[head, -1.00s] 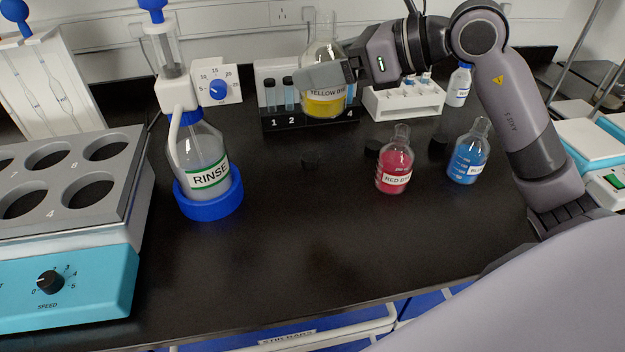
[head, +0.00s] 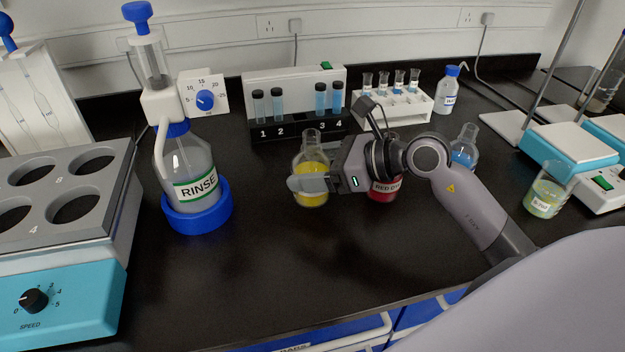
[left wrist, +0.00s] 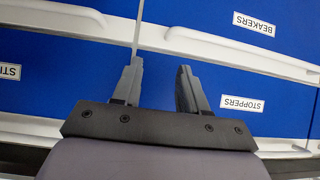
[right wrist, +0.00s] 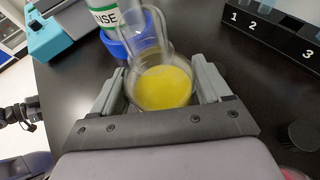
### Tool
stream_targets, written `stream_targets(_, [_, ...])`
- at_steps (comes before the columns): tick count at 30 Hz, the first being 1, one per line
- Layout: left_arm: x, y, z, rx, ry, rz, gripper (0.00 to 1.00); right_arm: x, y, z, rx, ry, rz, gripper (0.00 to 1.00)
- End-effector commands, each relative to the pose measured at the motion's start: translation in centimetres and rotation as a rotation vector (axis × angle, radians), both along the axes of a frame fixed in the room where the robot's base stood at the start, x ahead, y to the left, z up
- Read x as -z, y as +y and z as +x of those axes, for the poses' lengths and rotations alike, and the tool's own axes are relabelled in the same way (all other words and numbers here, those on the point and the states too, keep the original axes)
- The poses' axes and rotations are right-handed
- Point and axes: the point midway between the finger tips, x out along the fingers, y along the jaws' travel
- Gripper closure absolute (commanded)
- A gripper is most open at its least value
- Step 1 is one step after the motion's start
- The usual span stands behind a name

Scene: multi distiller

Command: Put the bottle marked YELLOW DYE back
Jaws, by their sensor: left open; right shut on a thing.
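The YELLOW DYE bottle (head: 311,170) is a clear conical flask with yellow liquid. My right gripper (head: 306,184) is shut on it and holds it upright, left of the RED DYE bottle (head: 383,194). In the right wrist view the yellow bottle (right wrist: 163,85) is between both fingers; its label is hidden. I cannot tell whether its base touches the bench. The BLUE bottle (head: 464,152) stands further right, partly behind my right arm. My left gripper (left wrist: 160,65) is open and empty, in front of blue drawers.
Behind the yellow bottle stands a numbered black vial rack (head: 298,128). A RINSE bottle (head: 190,165) in a blue ring is on the left. A black stopper (right wrist: 298,135) lies near the gripper. The front bench is clear (head: 270,260).

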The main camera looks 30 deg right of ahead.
Motion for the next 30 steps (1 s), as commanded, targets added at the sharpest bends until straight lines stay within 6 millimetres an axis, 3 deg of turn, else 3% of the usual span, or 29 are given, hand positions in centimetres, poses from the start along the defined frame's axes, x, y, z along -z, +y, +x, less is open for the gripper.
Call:
stream_targets(3, [0.2, 0.0, 0.0, 0.000, 0.000, 0.000, 0.57, 2.0, 0.0, 0.0, 0.001, 0.003, 0.004, 0.73])
stream_targets(6, [0.2, 0.0, 0.0, 0.000, 0.000, 0.000, 0.57, 2.8, 0.0, 0.0, -0.001, -0.001, 0.002, 0.73])
stream_targets(18, [0.6, 0.0, 0.0, -0.001, 0.000, -0.001, 0.57, 3.4, 0.0, 0.0, -0.001, -0.002, 0.001, 0.73])
stream_targets(19, [0.6, 0.0, 0.0, -0.001, 0.000, -0.001, 0.57, 3.5, 0.0, 0.0, -0.001, 0.003, 0.000, 0.20])
stream_targets(21, [0.5, 0.0, 0.1, -0.001, 0.000, -0.001, 0.57, 3.4, 0.0, 0.0, -0.001, 0.003, 0.000, 0.00])
stream_targets(30, [0.2, 0.0, 0.1, -0.001, -0.001, -0.001, 0.57, 3.1, 0.0, 0.0, -0.001, 0.002, 0.001, 0.00])
